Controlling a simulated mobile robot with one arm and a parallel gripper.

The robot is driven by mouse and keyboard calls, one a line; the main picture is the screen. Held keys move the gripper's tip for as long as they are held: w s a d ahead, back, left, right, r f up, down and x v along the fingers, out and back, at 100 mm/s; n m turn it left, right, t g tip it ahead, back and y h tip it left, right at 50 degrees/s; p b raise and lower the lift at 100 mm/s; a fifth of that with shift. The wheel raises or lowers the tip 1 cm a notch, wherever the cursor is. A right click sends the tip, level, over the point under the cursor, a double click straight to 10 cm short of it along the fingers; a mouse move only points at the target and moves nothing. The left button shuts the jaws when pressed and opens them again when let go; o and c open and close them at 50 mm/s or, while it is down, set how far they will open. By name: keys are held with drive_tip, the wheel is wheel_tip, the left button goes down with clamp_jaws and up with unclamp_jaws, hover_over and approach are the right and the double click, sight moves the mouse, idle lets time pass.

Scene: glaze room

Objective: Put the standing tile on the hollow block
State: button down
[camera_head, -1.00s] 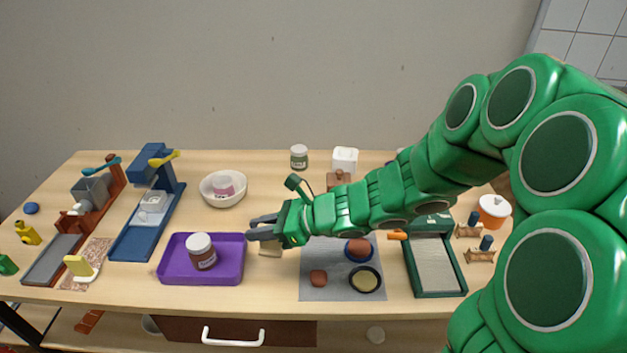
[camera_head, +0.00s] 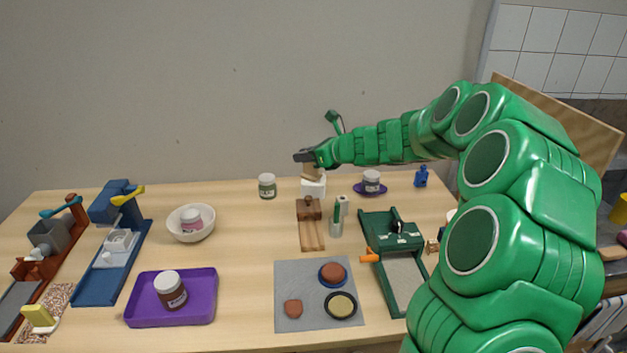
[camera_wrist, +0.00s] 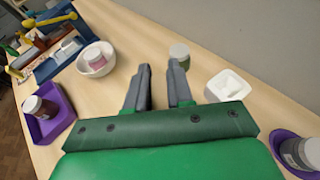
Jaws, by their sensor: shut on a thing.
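My gripper (camera_head: 304,157) is shut on a tan tile (camera_head: 312,172), which hangs below the fingers in the head view. Directly beneath the tile in that view is the white hollow block (camera_head: 313,189), at the back of the table. Whether tile and block touch or are apart in depth, I cannot tell. In the wrist view my gripper (camera_wrist: 160,85) has its fingers to the left of the white block (camera_wrist: 228,85), whose top shows a recess. The tile cannot be made out in the wrist view.
A green-labelled jar (camera_head: 267,186) stands left of the block. A jar on a purple saucer (camera_head: 371,183) stands to the right. A wooden stand (camera_head: 310,224) and small upright cylinders (camera_head: 337,220) are in front. A purple tray (camera_head: 140,310) is front left.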

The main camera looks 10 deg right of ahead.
drive_tip(key=shift+m+t+h, duration=0.4)
drive_tip(key=shift+m, duration=0.1)
drive_tip(key=shift+w+d+f, duration=0.4)
drive_tip(key=shift+w+f, duration=1)
drive_tip(key=shift+w, duration=1.4)
drive_tip(key=shift+w+d+f, duration=0.45)
drive_tip(key=shift+w+f, duration=1)
drive_tip(key=shift+w, duration=1.35)
drive_tip(key=shift+w+d+f, duration=0.4)
drive_tip(key=shift+w+f, duration=1)
drive_tip(key=shift+w, duration=1.4)
drive_tip(key=shift+w+f, duration=0.1)
drive_tip(key=shift+f, duration=1.4)
drive_tip(key=shift+f, duration=0.15)
drive_tip(key=c, duration=1)
unclamp_jaws()
